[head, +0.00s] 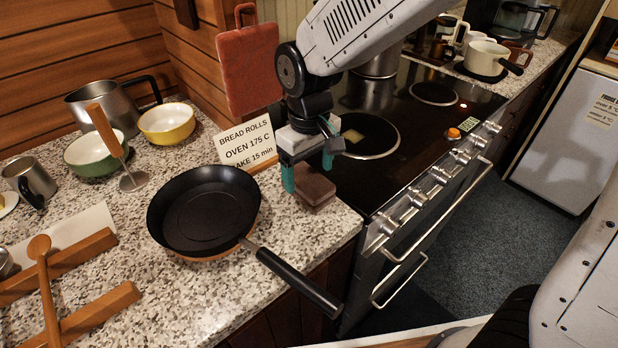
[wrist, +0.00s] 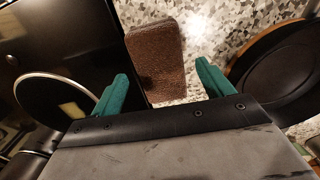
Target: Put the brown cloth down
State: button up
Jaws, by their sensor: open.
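The brown cloth (head: 314,188) lies folded on the speckled counter, right of the frying pan and beside the stove's edge. It also shows in the wrist view (wrist: 156,58) as a folded brown block. My gripper (head: 307,178) is above and close to the cloth with its teal fingers apart. In the wrist view the fingertips (wrist: 163,78) stand to either side of the cloth's near end, with nothing gripped between them. I cannot tell whether a finger touches the cloth.
A black frying pan (head: 205,212) sits left of the cloth, its handle reaching past the counter's front edge. A bread rolls sign (head: 246,143) stands behind. The black stove top (head: 400,130) is at right. Bowls (head: 93,155), a steel pot and wooden utensils occupy the left counter.

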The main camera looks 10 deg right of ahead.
aim_at(309, 178)
notch_tip(309, 178, up, 9)
jog(key=shift+r, duration=0.15)
jog(key=s+d+r+m+t, duration=0.1)
jog(key=s+d+m, duration=0.5)
jog(key=s+d, duration=1.3)
jog(key=shift+s+d+r+m, duration=0.15)
jog(key=shift+d+r+m, duration=0.25)
jog(key=shift+d+r, duration=0.35)
jog(key=shift+o, duration=0.5)
jog(key=shift+d+f, duration=0.1)
jog(key=shift+f, duration=0.05)
